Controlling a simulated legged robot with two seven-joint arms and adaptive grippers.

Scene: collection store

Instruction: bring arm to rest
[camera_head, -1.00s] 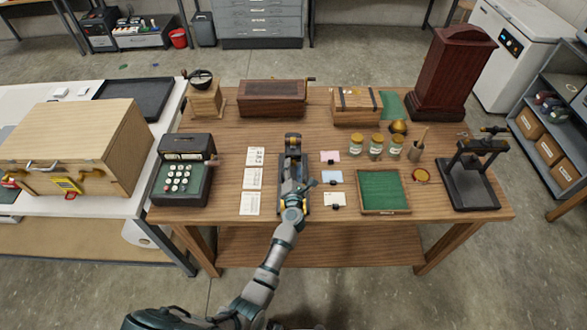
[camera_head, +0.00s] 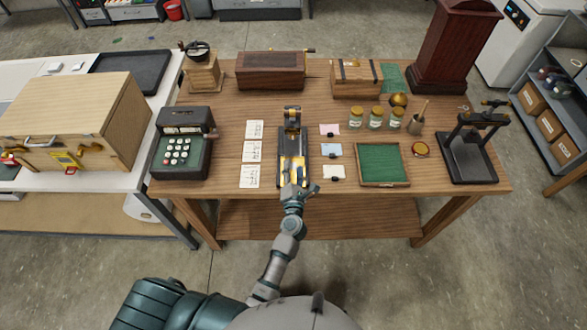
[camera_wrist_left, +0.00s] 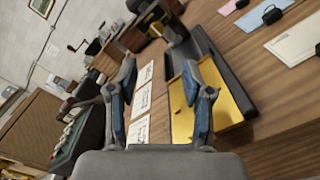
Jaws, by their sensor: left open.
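My left arm (camera_head: 284,248) comes in from the bottom of the head view. My left gripper (camera_head: 297,190) is at the front edge of the wooden table, by the near end of a black and brass device (camera_head: 293,143). In the left wrist view the gripper (camera_wrist_left: 162,92) is open, its two fingers apart with nothing held between them. The device's flat brass part (camera_wrist_left: 232,100) shows just beyond the right finger. Whether the finger touches it I cannot tell. My right gripper is not in view.
The wooden table (camera_head: 228,110) carries printed cards (camera_head: 250,152) left of the device and a green-lined tray (camera_head: 383,163) to its right. A dark keyed machine (camera_head: 182,145) stands at left, a black press (camera_head: 470,150) at right. The floor before the table is clear.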

